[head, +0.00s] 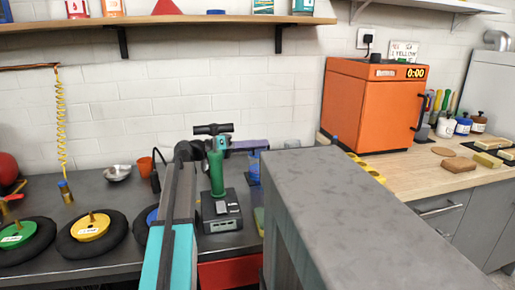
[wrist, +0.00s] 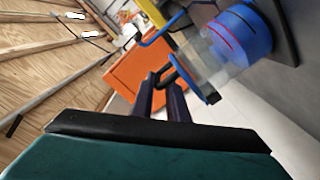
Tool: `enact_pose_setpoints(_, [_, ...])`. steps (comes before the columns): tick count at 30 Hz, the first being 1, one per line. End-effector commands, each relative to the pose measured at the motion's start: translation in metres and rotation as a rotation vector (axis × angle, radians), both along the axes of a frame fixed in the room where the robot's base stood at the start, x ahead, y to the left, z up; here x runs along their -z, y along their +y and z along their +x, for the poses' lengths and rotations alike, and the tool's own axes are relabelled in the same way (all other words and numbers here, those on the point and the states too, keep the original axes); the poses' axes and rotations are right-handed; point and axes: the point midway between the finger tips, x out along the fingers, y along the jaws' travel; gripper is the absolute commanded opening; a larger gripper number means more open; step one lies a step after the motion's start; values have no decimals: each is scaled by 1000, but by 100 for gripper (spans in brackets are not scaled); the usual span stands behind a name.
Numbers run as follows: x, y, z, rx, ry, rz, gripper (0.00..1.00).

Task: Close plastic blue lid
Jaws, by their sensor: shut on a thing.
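A clear plastic container with a blue end (wrist: 241,33) lies slanted at the upper right of the wrist view. A thin blue lid (wrist: 212,95) shows near its lower end; I cannot tell how far it is shut. My gripper's purple fingers (wrist: 163,88) are closed at a dark bar (wrist: 171,74) beside the lid. Whether the bar belongs to the lid is unclear. In the head view my gripper (head: 262,145) reaches right, above the blue container (head: 254,168) on the bench. The fingertips are small there, and the grey block partly hides the container.
A green-handled tool on a dark base (head: 222,212) stands left of the container. A large grey block (head: 370,220) fills the right foreground. An orange oven (head: 365,108) stands on the wooden counter (head: 425,180). Black discs (head: 92,234) lie on the dark bench at left.

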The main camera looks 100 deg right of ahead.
Motion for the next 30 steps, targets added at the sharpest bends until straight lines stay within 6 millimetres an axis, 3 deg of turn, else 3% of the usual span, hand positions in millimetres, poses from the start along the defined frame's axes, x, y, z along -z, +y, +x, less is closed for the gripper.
enact_pose_setpoints(1, [3,9,-5,26,-4,6,0])
enact_pose_setpoints(5, [4,9,-6,26,-5,7,0])
enact_pose_setpoints(6, [4,9,-6,26,-5,7,15])
enact_pose_setpoints(9, [4,9,-5,25,-6,7,26])
enact_pose_setpoints(30, [5,6,3,18,-9,6,26])
